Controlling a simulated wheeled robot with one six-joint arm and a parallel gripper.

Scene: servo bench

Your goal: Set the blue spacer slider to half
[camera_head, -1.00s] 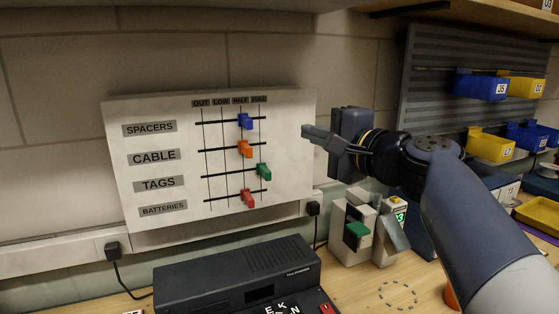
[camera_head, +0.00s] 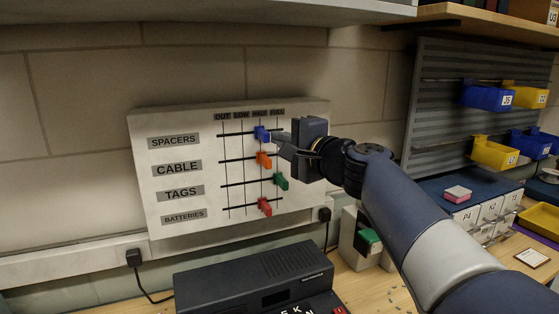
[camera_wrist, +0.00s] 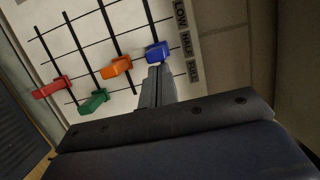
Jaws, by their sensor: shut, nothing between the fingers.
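The white board (camera_head: 150,215) on the wall carries the blue spacer slider (camera_head: 262,134) on its top track, beside the SPACERS label (camera_head: 174,141). The blue slider stands at the line under the HALF heading. My gripper (camera_head: 278,139) is shut and empty, just right of the blue slider in the head view. In the wrist view the closed fingertips (camera_wrist: 157,70) point at the blue slider (camera_wrist: 158,52), very close to it; I cannot tell whether they touch.
Below the blue slider are an orange slider (camera_head: 264,159) near HALF, a green slider (camera_head: 281,181) near FULL and a red slider (camera_head: 265,207) near HALF. A dark device (camera_head: 250,270) stands on the bench below. Bins (camera_head: 487,96) hang at the right.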

